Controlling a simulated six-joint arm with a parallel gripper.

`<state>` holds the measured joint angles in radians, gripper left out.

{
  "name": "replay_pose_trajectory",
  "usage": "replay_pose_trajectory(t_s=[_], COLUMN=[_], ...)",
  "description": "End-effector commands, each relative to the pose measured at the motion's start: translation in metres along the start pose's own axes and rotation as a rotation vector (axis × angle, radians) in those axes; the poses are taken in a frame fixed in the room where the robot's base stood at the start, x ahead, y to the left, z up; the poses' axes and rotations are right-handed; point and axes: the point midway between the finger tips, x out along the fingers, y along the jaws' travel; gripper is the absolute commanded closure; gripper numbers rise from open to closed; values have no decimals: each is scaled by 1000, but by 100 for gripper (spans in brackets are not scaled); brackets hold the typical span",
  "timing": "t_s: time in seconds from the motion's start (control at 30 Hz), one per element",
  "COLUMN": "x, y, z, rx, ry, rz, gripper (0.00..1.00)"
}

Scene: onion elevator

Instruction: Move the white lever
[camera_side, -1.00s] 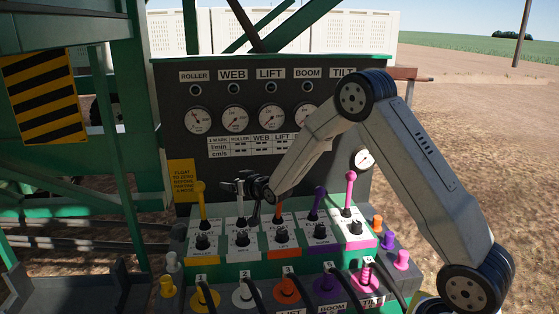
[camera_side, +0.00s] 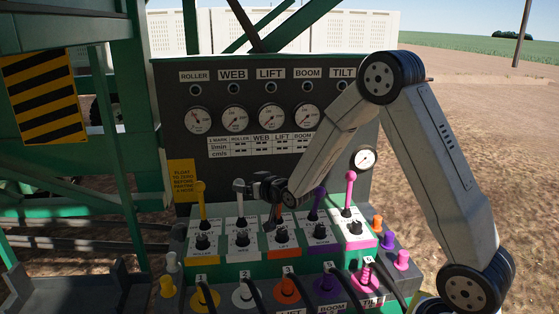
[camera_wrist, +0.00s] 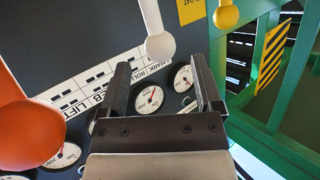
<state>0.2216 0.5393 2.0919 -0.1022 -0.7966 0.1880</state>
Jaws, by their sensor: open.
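The white lever (camera_side: 240,205) stands near upright in the second position from the left on the control panel. In the wrist view its white ball knob (camera_wrist: 160,46) shows just past the fingertips, roughly centred across the gap. My gripper (camera_side: 258,187) is open and empty, close to the right of the white knob in the side view. The same gripper (camera_wrist: 161,70) shows its two dark fingers spread apart in the wrist view. No contact with the lever is visible.
A yellow lever (camera_side: 201,205) stands left of the white one. An orange lever (camera_wrist: 28,135), partly hidden in the side view, is close to my gripper. Purple (camera_side: 318,205) and pink (camera_side: 349,190) levers stand to the right. The gauge panel (camera_side: 225,175) rises behind.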

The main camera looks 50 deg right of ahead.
Motion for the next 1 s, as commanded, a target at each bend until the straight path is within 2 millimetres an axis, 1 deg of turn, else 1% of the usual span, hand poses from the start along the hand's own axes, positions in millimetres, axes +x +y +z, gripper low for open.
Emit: replay_pose_trajectory(t_s=[0.1, 0.2, 0.73, 0.87, 1.0], x=[-8, -12, -16, -22, -36], y=[0, 0, -2, -6, -14], z=[0, 0, 2, 8, 20], rx=[0, 0, -4, -13, -30], ry=[-1, -1, -18, -66, -164], rz=[0, 0, 0, 1, 5], gripper=[17, 17, 17, 17, 17])
